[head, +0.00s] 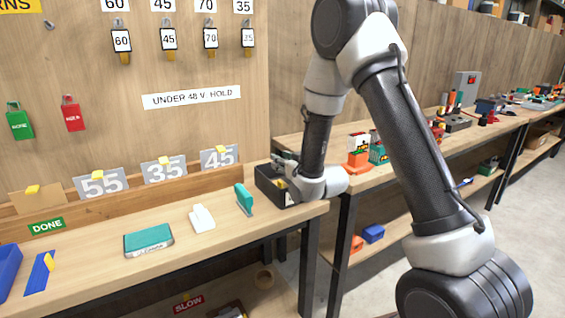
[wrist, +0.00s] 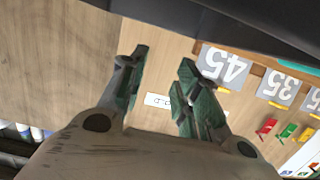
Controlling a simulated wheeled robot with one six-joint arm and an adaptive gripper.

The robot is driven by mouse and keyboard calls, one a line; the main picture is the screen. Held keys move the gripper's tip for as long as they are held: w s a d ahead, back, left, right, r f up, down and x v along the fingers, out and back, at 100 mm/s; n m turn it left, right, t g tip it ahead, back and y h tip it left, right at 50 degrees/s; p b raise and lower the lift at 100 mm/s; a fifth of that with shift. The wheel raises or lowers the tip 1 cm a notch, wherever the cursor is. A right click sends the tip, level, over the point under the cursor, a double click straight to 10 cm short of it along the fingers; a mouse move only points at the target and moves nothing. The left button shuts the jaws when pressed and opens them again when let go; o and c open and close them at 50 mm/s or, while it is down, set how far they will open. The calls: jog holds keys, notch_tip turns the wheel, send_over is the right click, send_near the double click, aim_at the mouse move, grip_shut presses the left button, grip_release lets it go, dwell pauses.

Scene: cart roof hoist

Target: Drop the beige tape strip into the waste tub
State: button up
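The black waste tub (head: 263,184) stands at the right end of the near bench. My gripper (head: 283,162) is at the tub's rear side, over or beside its rim, and partly hides it. In the wrist view my gripper (wrist: 163,66) has its two fingers apart, with nothing visible between them. A small yellow piece (head: 282,184) shows at the tub, next to my wrist; I cannot tell whether it belongs to the beige tape strip. I cannot make out the beige strip for certain in either view.
A teal-handled tool (head: 244,197), a white scraper-like tool (head: 202,218) and a teal pad (head: 148,241) lie on the bench left of the tub. A blue strip (head: 39,275) with a yellow tab lies far left. Number plates (head: 102,184) lean along the back ledge.

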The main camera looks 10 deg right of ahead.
jog(key=o, duration=0.5)
notch_tip(320, 180, up, 7)
jog(key=shift+r, duration=0.1)
dwell(0.7)
